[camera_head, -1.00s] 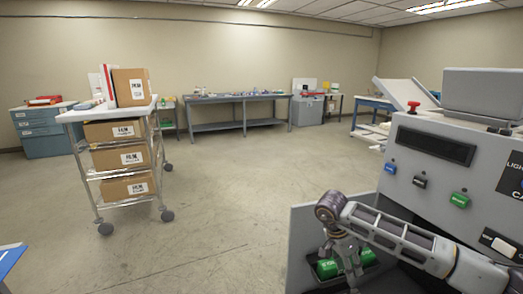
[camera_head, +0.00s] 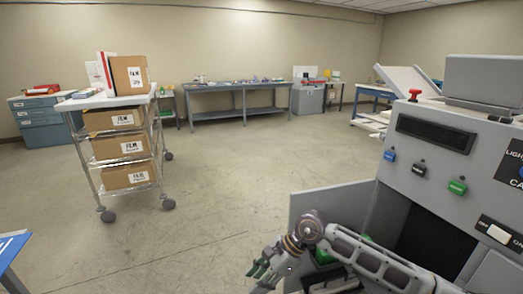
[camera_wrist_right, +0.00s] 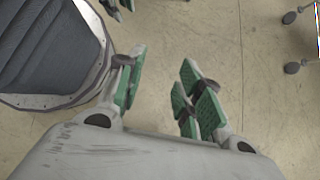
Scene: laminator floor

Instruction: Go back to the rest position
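My right arm comes in from the lower right in the head view. Its gripper (camera_head: 262,264) is left of the open grey panel of the machine, over the floor. In the right wrist view the gripper (camera_wrist_right: 162,84) has its green-padded fingers apart, with only bare floor between them. My left arm does not show in the head view. Small dark fingertips at the top edge of the right wrist view look like my left gripper (camera_wrist_right: 119,9), mostly cut off.
The grey machine (camera_head: 432,175) with coloured buttons stands close on the right. Green items (camera_head: 324,256) sit behind its open panel (camera_head: 318,205), partly hidden by my arm. A cart (camera_head: 75,104) with film boxes stands at left. A blue table corner (camera_head: 12,246) shows lower left. The middle floor is clear.

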